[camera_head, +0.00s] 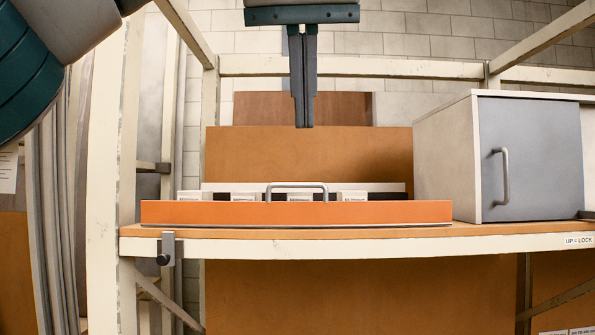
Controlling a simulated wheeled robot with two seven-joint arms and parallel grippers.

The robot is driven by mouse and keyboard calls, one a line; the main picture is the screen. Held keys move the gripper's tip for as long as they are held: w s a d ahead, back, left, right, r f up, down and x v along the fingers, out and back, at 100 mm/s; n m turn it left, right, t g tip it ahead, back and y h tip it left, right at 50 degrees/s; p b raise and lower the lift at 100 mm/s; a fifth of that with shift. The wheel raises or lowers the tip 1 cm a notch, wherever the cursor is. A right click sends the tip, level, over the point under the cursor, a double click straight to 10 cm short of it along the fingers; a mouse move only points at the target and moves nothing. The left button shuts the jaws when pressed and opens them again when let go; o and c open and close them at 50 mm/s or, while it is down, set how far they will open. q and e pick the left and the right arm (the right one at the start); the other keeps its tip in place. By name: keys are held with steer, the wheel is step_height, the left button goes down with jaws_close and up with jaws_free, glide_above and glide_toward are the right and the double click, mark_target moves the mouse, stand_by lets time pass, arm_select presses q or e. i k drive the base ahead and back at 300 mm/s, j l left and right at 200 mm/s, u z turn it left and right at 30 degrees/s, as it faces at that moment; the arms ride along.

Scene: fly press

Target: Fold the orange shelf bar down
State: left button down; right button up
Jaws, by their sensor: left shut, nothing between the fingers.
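The orange shelf bar (220,212) stands up along the front edge of the shelf as a long low board. A grey metal handle (297,184) rises from the middle of its top edge. My left gripper (303,126) points down from the top, its two dark fingers shut together with nothing between them. It is above the handle in the picture and apart from it; its depth relative to the bar is hard to tell. My right gripper is out of view.
Several small white boxes (245,196) stand behind the bar, partly hidden by it. A cabinet with a grey door (530,150) stands on the shelf (300,247) at right. A clamp (167,249) sits on the shelf's front edge. Cream posts (108,170) frame the left side.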

mark_target(268, 213)
steer(key=i, duration=0.9)
